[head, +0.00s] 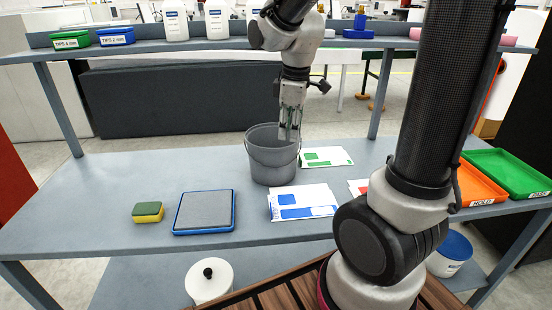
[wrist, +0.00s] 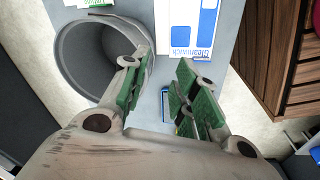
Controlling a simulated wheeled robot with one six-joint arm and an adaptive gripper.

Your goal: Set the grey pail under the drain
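The grey pail (head: 268,165) stands upright on the blue-grey table, its wire handle hanging down the front. It also shows in the wrist view (wrist: 78,62), at the upper left with its mouth open and empty-looking. My gripper (head: 289,136) points down at the pail's right rim. In the wrist view my gripper (wrist: 165,62) has its green-padded fingers apart. The left finger overlaps the pail's mouth and the right finger is outside it, with the rim in between. I cannot tell whether either finger touches. I cannot make out a drain.
A yellow-green sponge (head: 148,212) and a blue-edged pad (head: 205,212) lie left of the pail. Printed cartons (head: 302,202) lie right of it. Orange (head: 478,186) and green (head: 510,172) trays sit at the right. A shelf (head: 200,46) with bottles runs behind.

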